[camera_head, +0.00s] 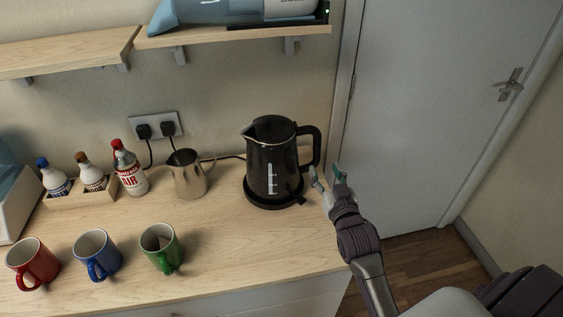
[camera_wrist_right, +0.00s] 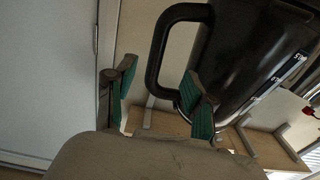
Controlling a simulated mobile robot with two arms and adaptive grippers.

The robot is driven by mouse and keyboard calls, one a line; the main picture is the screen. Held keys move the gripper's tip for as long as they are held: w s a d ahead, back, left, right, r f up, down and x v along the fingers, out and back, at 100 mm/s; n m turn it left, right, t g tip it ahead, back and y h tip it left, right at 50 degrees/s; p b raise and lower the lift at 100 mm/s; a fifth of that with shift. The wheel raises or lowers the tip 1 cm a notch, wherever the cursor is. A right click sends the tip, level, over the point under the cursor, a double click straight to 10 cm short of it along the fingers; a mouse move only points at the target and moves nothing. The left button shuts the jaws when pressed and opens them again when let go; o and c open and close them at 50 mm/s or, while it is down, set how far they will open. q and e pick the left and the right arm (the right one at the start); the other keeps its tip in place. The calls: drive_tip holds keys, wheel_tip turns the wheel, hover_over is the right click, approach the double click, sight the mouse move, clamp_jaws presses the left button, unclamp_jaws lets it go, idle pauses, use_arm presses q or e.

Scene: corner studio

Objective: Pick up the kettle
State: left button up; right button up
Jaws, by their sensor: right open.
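A black kettle (camera_head: 272,160) stands upright on its dark base (camera_head: 262,200) near the right end of the wooden counter. Its spout points left and its handle (camera_head: 311,148) points right. My right gripper (camera_head: 326,176) is just to the right of the kettle, by the lower part of the handle. In the right wrist view, the kettle (camera_wrist_right: 258,50) and its handle (camera_wrist_right: 160,60) are ahead of my right gripper (camera_wrist_right: 158,98). Its two green-padded fingers are spread wide. The handle's lower bend shows between them, and the gripper holds nothing. My left gripper is not seen.
A metal jug (camera_head: 187,178) stands left of the kettle. Red (camera_head: 32,263), blue (camera_head: 97,255) and green (camera_head: 161,249) mugs stand near the front edge. Bottles stand at the back left. A shelf (camera_head: 235,36) hangs above. A closed door (camera_head: 425,100) is on the right.

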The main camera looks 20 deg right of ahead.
sight(318, 153)
drive_tip(key=x, duration=0.4)
drive_tip(key=shift+f, duration=0.1)
drive_tip(key=shift+w+d+p, duration=0.2)
drive_tip(key=shift+w+p, duration=0.2)
drive_tip(key=shift+w, duration=0.05)
drive_tip(key=p+x, duration=0.1)
drive_tip(key=x, duration=0.2)
drive_tip(key=shift+w+d, duration=0.2)
drive_tip(key=shift+w, duration=0.05)
drive_tip(key=shift+w+d+f, duration=0.1)
drive_tip(key=shift+w, duration=0.3)
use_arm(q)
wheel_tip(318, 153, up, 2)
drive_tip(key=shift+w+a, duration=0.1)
use_arm(e)
drive_tip(key=shift+s, duration=0.1)
drive_tip(key=shift+c, duration=0.2)
drive_tip(key=shift+c, duration=1.3)
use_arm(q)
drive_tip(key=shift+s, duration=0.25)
use_arm(e)
clamp_jaws()
